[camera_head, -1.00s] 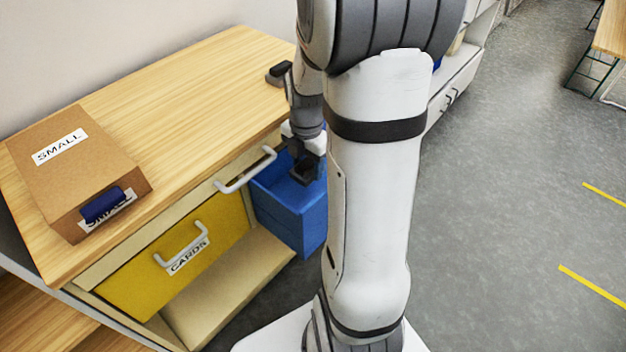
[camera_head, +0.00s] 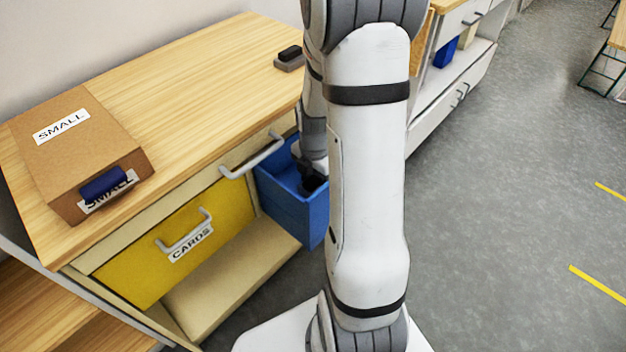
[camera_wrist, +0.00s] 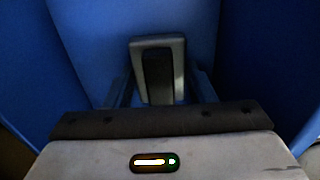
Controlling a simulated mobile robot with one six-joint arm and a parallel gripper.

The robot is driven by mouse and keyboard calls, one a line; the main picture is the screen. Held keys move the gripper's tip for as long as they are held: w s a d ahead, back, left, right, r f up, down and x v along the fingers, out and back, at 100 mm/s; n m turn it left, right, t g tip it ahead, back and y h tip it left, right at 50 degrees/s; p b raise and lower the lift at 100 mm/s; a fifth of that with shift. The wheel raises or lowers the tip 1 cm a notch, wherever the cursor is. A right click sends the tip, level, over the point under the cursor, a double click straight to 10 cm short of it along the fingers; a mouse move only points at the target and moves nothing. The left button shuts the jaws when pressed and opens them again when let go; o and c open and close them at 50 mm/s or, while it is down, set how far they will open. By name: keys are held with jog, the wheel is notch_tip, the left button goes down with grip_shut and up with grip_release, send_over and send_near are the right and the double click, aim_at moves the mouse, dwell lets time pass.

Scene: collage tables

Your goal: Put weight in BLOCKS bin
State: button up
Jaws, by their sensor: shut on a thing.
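The weight (camera_wrist: 177,50) looks like a light grey block with a black raised bar. In the wrist view it sits between the two fingers of my gripper (camera_wrist: 160,90), which is shut on it. Blue walls surround it there. In the head view my gripper (camera_head: 312,182) is down inside an open blue bin (camera_head: 288,208), below its rim, partly hidden by my arm. The weight cannot be made out in the head view. No BLOCKS label shows on the bin's visible sides.
A wooden-topped cabinet (camera_head: 190,85) bears a brown SMALL box (camera_head: 100,140) with a blue roll-shaped piece. A similar grey-and-black block (camera_head: 288,60) lies at its back. A yellow CARDS bin (camera_head: 175,255) is beside the blue bin. White handles (camera_head: 255,158) project in front. Floor at right is clear.

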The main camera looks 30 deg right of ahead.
aim_at(315, 178)
jog(key=shift+f, duration=0.15)
jog(key=o, duration=1.4)
notch_tip(315, 178, up, 12)
jog(key=p, duration=0.3)
jog(key=shift+s+a+r+m+t, duration=0.3)
jog(key=shift+s+a+r+m, duration=1.4)
jog(key=shift+m, duration=2)
jog(key=shift+s+a+r+m+t, duration=0.3)
jog(key=shift+s+a+r+m, duration=0.8)
jog(key=shift+s+a+m, duration=1.85)
jog(key=shift+s+a+r+m+t, duration=0.3)
jog(key=shift+s+a+r+m, duration=1)
jog(key=shift+m, duration=3.15)
